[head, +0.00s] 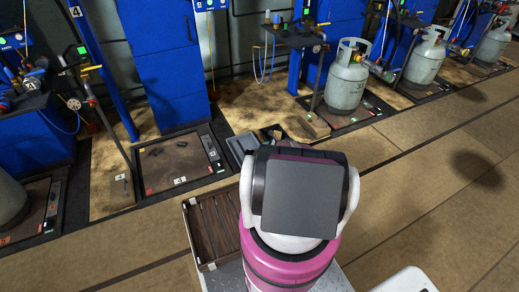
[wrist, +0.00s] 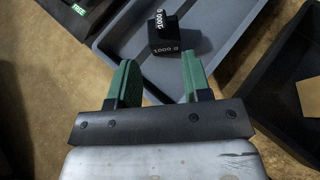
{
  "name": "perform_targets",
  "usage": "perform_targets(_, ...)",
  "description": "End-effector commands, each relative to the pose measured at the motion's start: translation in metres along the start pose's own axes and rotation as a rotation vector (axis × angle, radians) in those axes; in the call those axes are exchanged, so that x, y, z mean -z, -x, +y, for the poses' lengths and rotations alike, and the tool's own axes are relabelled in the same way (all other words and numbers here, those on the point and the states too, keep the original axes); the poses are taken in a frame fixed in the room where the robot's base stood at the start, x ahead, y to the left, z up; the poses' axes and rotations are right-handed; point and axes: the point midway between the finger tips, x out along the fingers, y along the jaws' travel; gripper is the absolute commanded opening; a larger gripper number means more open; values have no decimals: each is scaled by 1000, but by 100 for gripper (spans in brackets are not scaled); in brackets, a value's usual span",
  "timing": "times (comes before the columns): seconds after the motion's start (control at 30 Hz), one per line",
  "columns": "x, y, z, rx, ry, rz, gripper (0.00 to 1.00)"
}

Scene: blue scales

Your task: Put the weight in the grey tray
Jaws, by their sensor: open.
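The weight (wrist: 165,45) is a small black block with a knob on top, marked "1000 g", in the wrist view. It sits upright on the floor of the grey tray (wrist: 233,28). My gripper (wrist: 157,66), with green finger pads, is open and empty. Its fingertips are at the near side of the weight, apart from it as far as I can tell. In the head view a part of the grey tray (head: 236,150) shows left of my arm, which hides the weight and my fingers.
A black tray (wrist: 262,100) stands right of the grey tray, with a brown piece (wrist: 311,96) at its edge. A wooden slatted crate (head: 188,212) is left of my arm. Scale platforms (head: 155,178), blue cabinets (head: 165,60) and gas cylinders (head: 346,82) line the back. The right floor is clear.

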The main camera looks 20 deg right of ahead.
Motion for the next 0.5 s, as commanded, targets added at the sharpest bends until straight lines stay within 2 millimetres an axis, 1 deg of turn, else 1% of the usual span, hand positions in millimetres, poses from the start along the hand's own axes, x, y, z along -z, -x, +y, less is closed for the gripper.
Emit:
perform_targets(0.07, -6, 4, 4, -8, 14, 6, 44)
perform_targets(0.13, -24, 4, 16, -34, 63, 24, 44)
perform_targets(0.17, -36, 3, 24, -52, 97, 37, 44)
perform_targets(0.27, -90, 1, 64, -148, 273, 100, 44)
perform_targets(0.3, -116, 1, 84, -197, 365, 130, 44)
perform_targets(0.37, -155, 3, 117, -280, 514, 177, 44)
perform_targets(0.4, -178, 5, 139, -336, 613, 207, 44)
perform_targets(0.47, -212, 10, 171, -420, 763, 249, 44)
perform_targets(0.5, -233, 15, 192, -476, 863, 275, 44)
